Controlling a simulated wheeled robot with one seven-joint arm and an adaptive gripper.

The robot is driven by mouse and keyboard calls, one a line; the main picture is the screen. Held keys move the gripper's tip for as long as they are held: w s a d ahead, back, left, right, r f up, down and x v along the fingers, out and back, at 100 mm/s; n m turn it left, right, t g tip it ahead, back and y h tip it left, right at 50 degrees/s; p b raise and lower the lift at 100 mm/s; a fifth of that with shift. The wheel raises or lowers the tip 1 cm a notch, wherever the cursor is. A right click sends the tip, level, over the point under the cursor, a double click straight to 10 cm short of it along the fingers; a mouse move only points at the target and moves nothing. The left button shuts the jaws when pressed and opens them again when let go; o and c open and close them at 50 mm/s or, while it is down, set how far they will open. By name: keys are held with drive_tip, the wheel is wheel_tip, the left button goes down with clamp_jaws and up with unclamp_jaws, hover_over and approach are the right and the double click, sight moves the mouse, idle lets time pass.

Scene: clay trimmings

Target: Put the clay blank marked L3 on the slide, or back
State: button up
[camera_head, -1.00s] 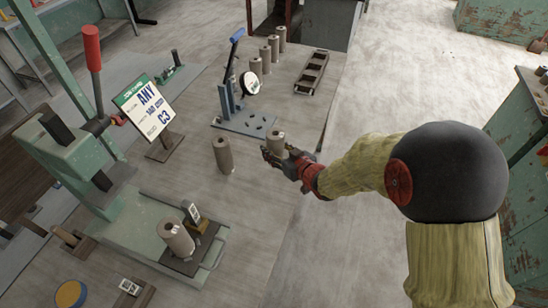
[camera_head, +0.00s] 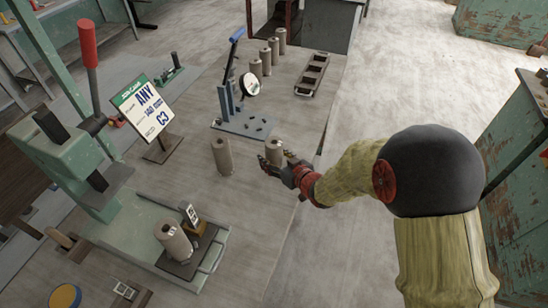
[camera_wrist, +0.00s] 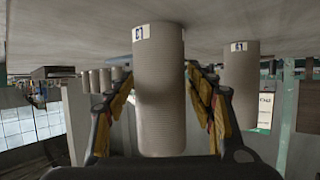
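My gripper (camera_head: 274,164) has its fingers close around a grey-brown cylindrical clay blank (camera_head: 274,149). The wrist view shows this blank (camera_wrist: 160,95) upside down between the two fingers, with a small white label whose text I cannot read surely. It appears at or just above the tabletop. A second blank (camera_head: 222,156) stands just left of the gripper; it also shows in the wrist view (camera_wrist: 240,85), with its own label. A third blank (camera_head: 173,242) stands on the dark slide plate (camera_head: 178,268) of the green press. Its marking is too small to read.
The green press (camera_head: 75,150) with a red-handled lever stands at left. A sign (camera_head: 147,108) reads ANY and C3. A blue-handled stand (camera_head: 236,85), several blanks (camera_head: 265,60) and a dark tray (camera_head: 312,74) are farther back.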

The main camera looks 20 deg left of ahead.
drive_tip(key=shift+o, duration=0.7)
drive_tip(key=shift+r, duration=0.1)
drive_tip(key=shift+d+r, duration=0.1)
drive_tip(key=shift+r, duration=0.1)
drive_tip(key=p+v, duration=0.3)
drive_tip(key=v, duration=0.8)
drive_tip(key=shift+s+d+r, duration=0.15)
drive_tip(key=shift+s+d, duration=0.05)
drive_tip(key=shift+s, duration=0.05)
